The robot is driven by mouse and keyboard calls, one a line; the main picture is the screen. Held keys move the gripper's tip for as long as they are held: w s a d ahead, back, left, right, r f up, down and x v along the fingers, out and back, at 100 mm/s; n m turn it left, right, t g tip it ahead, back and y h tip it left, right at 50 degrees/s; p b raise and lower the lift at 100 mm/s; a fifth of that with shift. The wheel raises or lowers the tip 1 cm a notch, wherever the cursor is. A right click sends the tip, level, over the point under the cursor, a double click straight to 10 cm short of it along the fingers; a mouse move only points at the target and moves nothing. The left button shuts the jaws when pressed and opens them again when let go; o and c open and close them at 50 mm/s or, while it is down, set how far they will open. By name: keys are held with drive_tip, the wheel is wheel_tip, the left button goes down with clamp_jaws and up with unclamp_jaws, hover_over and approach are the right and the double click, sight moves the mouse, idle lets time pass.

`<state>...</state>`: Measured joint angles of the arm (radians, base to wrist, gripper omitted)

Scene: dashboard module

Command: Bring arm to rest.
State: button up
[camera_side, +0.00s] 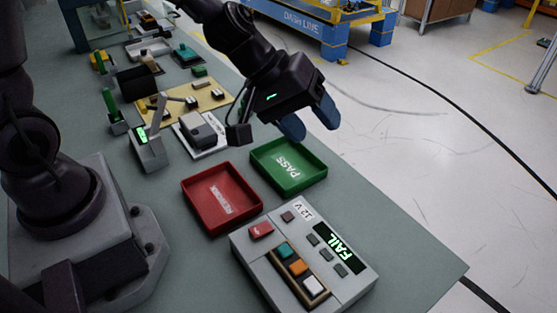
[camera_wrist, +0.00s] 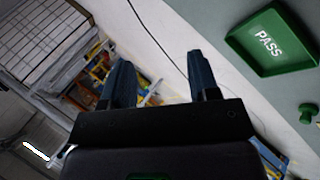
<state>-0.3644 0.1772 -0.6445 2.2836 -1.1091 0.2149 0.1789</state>
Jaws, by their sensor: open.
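My gripper (camera_side: 311,120) hangs in the air above and just behind the green PASS tray in the side view. Its two blue fingers are apart with nothing between them. In the wrist view my gripper (camera_wrist: 158,82) also shows open and empty, with the floor and shelving behind it. The green PASS tray (camera_side: 318,176) is empty and also shows at the upper right of the wrist view (camera_wrist: 294,69). The red tray (camera_side: 191,199) beside it is empty and carries a label.
A grey test box (camera_side: 352,291) with a lit FAIL display and coloured buttons stands at the front. Fixtures, a tan board (camera_side: 208,101) and small parts crowd the back of the table (camera_side: 415,262). The table's right front is clear. A green knob (camera_wrist: 307,112) shows in the wrist view.

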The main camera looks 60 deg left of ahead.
drive_tip(key=s+a+r+m+y, duration=0.2)
drive_tip(key=s+a+r+m, duration=0.1)
drive_tip(key=s+a+r, duration=0.2)
drive_tip(key=s+a+r+m+y, duration=0.3)
drive_tip(key=s+a+r, duration=0.3)
drive_tip(key=s+a, duration=0.3)
drive_tip(key=shift+s+m, duration=0.6)
drive_tip(key=shift+s, duration=0.6)
